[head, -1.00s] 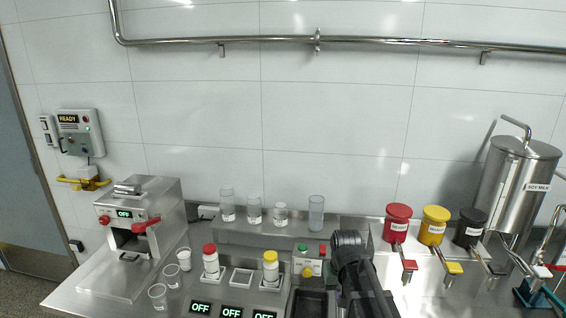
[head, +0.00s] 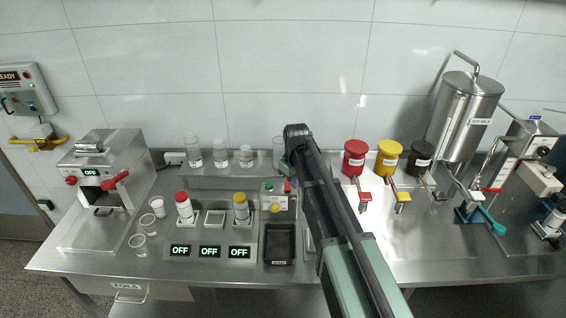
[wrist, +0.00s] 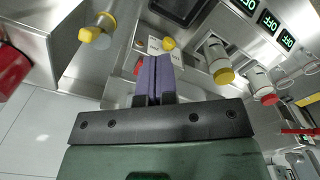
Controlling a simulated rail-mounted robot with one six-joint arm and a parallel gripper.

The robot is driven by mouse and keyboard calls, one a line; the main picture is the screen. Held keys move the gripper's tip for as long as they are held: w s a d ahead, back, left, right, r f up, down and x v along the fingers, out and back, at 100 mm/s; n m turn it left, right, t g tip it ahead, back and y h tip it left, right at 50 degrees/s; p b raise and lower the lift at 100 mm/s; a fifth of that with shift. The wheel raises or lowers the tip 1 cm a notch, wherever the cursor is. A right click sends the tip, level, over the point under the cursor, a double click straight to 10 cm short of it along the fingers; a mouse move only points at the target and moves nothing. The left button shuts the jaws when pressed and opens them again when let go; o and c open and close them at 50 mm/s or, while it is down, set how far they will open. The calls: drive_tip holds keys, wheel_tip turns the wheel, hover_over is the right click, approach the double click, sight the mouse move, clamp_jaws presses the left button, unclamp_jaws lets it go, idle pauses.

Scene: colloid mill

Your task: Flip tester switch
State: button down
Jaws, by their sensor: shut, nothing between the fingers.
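A small grey box (head: 278,198) with a green button, a red button and a yellow knob stands on the counter just left of my arm in the head view; I cannot tell whether it is the tester. In the wrist view its yellow knob (wrist: 168,44) shows just beyond my gripper (wrist: 158,62), and part of the box is hidden behind the fingers. My gripper's purple fingers are shut together and empty. I cannot tell whether they touch the box.
Red (head: 355,158), yellow (head: 389,159) and black (head: 420,158) canisters stand right of my arm. A black tray (head: 279,245) lies before the box. Two capped bottles and several cups stand left. Three panels read OFF (head: 210,251). A steel tank (head: 464,117) stands at right.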

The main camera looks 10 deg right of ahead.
sight(287, 189)
drive_tip(key=w+r+n, duration=0.1)
drive_tip(key=w+n, duration=0.9)
drive_tip(key=w, duration=0.2)
drive_tip(key=shift+w+a+r, duration=0.15)
drive_tip(key=shift+r, duration=0.2)
wheel_tip(287, 189, down, 14)
drive_tip(key=b, duration=1.4)
drive_tip(key=shift+f, duration=0.1)
